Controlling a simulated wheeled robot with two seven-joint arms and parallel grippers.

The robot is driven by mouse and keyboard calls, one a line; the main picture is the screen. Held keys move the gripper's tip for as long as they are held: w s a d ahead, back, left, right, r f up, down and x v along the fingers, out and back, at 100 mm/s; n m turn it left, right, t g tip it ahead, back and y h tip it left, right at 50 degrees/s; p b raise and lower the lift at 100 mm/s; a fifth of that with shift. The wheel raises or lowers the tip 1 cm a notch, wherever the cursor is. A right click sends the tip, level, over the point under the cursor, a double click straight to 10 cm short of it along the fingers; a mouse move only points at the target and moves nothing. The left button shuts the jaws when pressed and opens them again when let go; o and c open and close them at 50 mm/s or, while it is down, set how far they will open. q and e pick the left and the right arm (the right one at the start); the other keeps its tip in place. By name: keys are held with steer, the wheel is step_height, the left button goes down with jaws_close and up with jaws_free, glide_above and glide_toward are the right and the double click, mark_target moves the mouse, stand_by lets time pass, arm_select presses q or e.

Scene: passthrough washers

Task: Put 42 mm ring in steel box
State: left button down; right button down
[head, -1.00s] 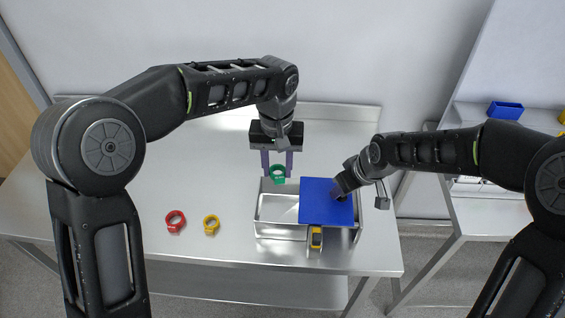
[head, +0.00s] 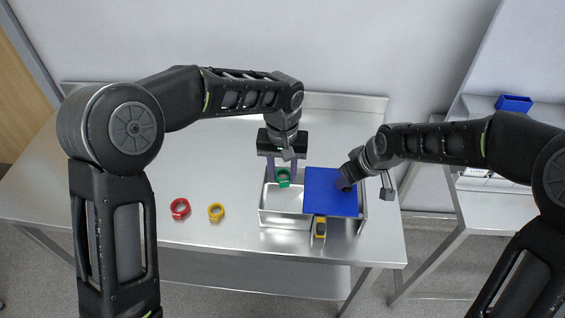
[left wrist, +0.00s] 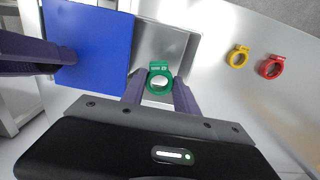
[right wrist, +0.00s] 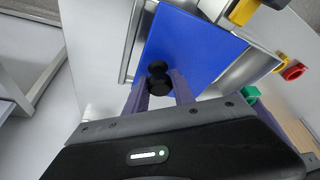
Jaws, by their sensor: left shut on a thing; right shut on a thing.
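The steel box (head: 288,220) stands on the table, its left part open from above. A blue lid panel (head: 328,192) covers its right part. My left gripper (head: 284,178) is shut on a green ring (left wrist: 159,82) and holds it at the back of the uncovered part. Whether the ring touches the box is unclear. My right gripper (right wrist: 159,98) is shut on the black knob (right wrist: 158,74) of the blue panel. A yellow ring (head: 216,212) and a red ring (head: 180,209) lie on the table left of the box. Ring sizes are not readable.
A yellow and dark part (head: 320,228) is at the box's front. The steel table (head: 130,180) is bare around the rings. A second table at the right carries a blue bin (head: 514,104).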

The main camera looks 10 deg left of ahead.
arm_select(q)
steer(key=shift+f, duration=2.55)
arm_select(e)
steer(key=shift+w, duration=0.1)
arm_select(q)
steer(key=shift+c, duration=1.9)
jaws_free()
arm_select(e)
steer(key=shift+d, duration=0.1)
arm_select(q)
step_height(320, 180, up, 11)
